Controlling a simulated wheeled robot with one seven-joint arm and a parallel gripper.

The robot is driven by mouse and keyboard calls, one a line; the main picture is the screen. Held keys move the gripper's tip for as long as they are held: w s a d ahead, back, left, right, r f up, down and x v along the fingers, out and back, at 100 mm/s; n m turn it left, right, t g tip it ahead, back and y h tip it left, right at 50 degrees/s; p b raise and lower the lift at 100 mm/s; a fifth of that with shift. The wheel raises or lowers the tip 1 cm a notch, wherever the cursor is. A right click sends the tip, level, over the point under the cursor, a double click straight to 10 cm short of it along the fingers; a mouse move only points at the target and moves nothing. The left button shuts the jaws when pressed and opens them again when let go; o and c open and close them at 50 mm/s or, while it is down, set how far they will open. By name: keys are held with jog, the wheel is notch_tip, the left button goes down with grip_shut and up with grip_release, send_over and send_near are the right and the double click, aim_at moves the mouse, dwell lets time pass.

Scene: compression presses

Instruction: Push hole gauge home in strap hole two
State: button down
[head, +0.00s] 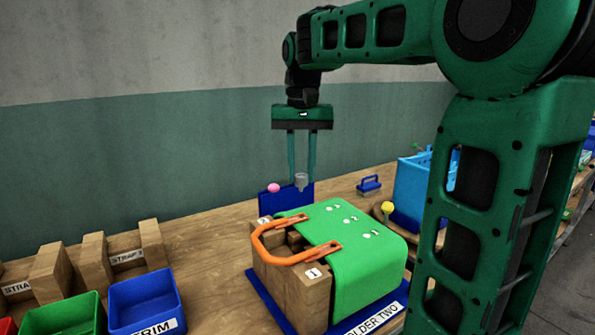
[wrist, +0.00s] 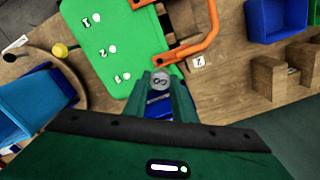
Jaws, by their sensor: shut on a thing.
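My gripper (head: 301,184) points down, its two fingers shut on a grey cylindrical hole gauge (head: 301,180). The gauge's round, marked top shows between the fingertips in the wrist view (wrist: 160,79). The green strap (head: 365,258) is draped over a wooden block and has three numbered holes. Strap hole two (head: 350,220) is the middle one; it also shows in the wrist view (wrist: 112,48). The gauge is apart from the strap, beyond its far edge in the head view, and beside hole three (wrist: 126,76) in the wrist view. The gauge's lower end is hidden.
An orange handle (head: 258,240) loops from the strap around the wooden block (head: 305,290). A blue upright panel (head: 272,203) stands behind, near a pink ball (head: 274,188). A yellow knob (head: 387,207) and blue bin (head: 410,190) are right.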

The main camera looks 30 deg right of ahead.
aim_at(301, 191)
jog(key=shift+f, duration=2.9)
jog(key=shift+s+f, duration=0.1)
jog(key=shift+f, duration=1.3)
jog(key=c, duration=1.4)
grip_release()
jog(key=shift+r, duration=0.1)
notch_tip(301, 191, up, 11)
jog(key=shift+f, duration=0.2)
